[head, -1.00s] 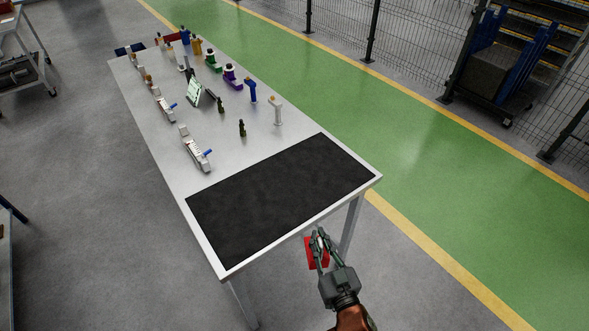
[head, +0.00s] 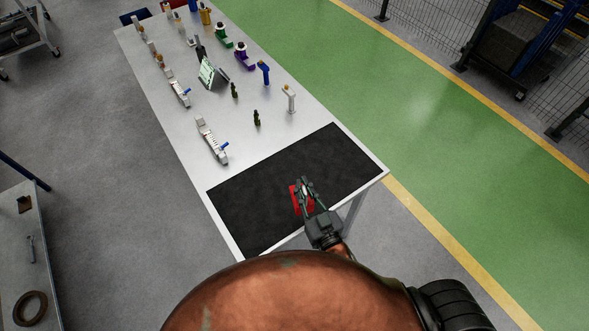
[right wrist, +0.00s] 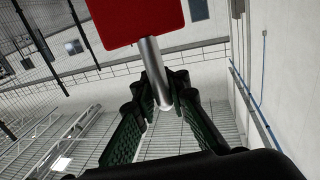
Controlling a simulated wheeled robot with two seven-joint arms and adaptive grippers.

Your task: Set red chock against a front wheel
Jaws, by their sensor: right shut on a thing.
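My right gripper (head: 303,186) is shut on the red chock (head: 295,201) in the head view. It holds the chock over the near part of the black mat; I cannot tell how high. In the right wrist view the chock (right wrist: 135,18) is a flat red block on a metal rod (right wrist: 155,72), and the fingers grip around the rod. No wheel clearly tied to the chock shows. Small casters show under a trolley (head: 30,40) at the top left and a cart (head: 510,50) at the top right. My left gripper is not in view.
The long pale table (head: 178,140) carries the black mat (head: 250,195), bare apart from the gripper over it. Several small tools and a tablet (head: 206,73) stand farther back. A bench (head: 25,265) with a ring stands at left. A green walkway (head: 440,140) runs on the right.

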